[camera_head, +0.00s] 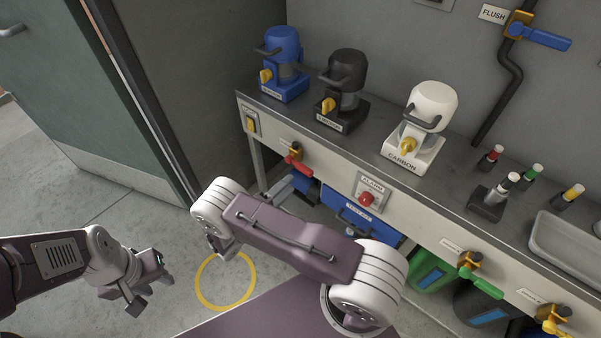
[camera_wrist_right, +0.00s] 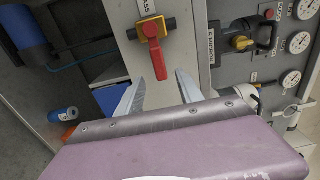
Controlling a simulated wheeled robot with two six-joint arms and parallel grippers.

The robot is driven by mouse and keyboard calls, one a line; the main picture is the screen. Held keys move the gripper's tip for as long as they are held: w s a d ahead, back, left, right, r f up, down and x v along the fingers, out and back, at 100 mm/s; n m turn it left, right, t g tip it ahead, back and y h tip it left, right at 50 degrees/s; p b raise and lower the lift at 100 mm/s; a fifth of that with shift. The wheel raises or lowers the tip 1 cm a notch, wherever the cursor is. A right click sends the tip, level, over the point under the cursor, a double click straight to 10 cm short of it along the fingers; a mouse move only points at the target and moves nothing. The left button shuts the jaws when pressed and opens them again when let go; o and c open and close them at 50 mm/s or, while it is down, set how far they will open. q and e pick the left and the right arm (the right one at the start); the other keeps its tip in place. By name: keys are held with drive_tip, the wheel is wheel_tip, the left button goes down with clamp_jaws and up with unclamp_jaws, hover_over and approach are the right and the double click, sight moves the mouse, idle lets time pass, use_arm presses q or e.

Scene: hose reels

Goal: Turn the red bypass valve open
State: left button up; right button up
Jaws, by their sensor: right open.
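The red bypass valve (camera_wrist_right: 158,60) has a yellow hub on a short dark pipe. Its red handle points down in the right wrist view, across the pipe. In the head view the valve (camera_head: 298,164) is on the bench front, under the blue machine. My right gripper (camera_wrist_right: 161,92) is open, its two grey fingers apart just below the handle tip with nothing seen between them. In the head view my right arm hides much of this gripper. My left gripper (camera_head: 146,283) hangs over the floor at lower left, far from the valve; its jaw opening is unclear.
The bench top (camera_head: 375,145) carries blue, black and white machines. A red alarm button (camera_head: 367,198), a green-handled valve (camera_head: 480,282) and a yellow-handled valve (camera_head: 556,326) are along its front. The floor at left, with a yellow ring (camera_head: 252,285), is clear.

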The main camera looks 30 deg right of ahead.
sight(302, 171)
drive_tip(key=x, duration=0.9)
drive_tip(key=shift+w+b, duration=0.2)
drive_tip(key=shift+b, duration=0.2)
clamp_jaws()
drive_tip(key=shift+f, duration=0.1)
idle(0.8)
